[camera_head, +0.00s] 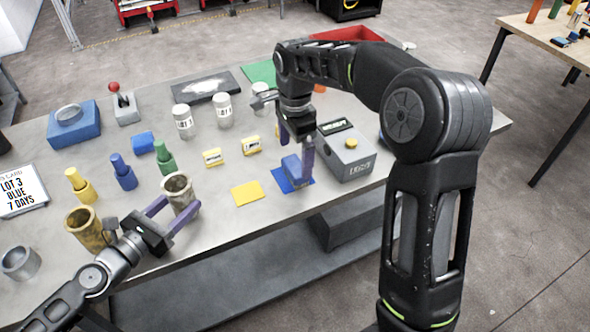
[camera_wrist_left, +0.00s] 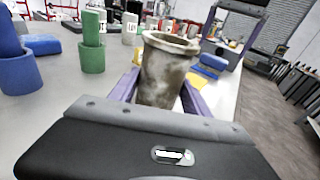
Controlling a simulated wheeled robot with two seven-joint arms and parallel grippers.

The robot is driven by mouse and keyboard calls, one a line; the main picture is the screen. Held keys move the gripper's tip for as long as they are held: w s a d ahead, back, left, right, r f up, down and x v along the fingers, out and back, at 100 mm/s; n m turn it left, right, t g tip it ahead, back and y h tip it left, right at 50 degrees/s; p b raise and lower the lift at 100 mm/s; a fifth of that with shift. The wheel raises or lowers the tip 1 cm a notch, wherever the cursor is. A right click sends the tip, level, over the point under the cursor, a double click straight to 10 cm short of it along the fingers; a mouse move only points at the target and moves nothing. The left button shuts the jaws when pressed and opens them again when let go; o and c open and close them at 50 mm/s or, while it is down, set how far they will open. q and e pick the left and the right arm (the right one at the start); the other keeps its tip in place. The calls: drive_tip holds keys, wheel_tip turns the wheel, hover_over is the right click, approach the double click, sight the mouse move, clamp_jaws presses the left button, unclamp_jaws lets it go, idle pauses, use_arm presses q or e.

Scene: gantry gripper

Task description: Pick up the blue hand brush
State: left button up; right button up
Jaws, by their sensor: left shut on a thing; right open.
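A blue block-like item (camera_head: 291,167) lies on a blue mat (camera_head: 303,184) near the table's front right. It may be the hand brush, but I cannot make out bristles. My right gripper (camera_head: 296,160) points down over it, open, with its fingers close about it. The blue item also shows in the left wrist view (camera_wrist_left: 211,64). My left gripper (camera_head: 181,206) is shut on a worn grey-brown cup (camera_head: 178,186) near the front edge. The cup stands upright between the fingers in the left wrist view (camera_wrist_left: 166,75).
A grey box with a yellow button (camera_head: 347,157) stands just right of my right gripper. Green (camera_head: 164,158), blue (camera_head: 124,172) and yellow (camera_head: 82,187) stepped pegs and a brass cup (camera_head: 86,230) stand at left. A yellow card (camera_head: 247,193) lies between the grippers.

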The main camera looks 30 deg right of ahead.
sight(295, 165)
drive_tip(key=shift+f, duration=0.15)
drive_tip(key=shift+w+f, duration=0.1)
drive_tip(key=shift+f, duration=2.5)
drive_tip(key=c, duration=1.6)
wheel_tip(295, 165, up, 10)
drive_tip(key=shift+r, duration=0.1)
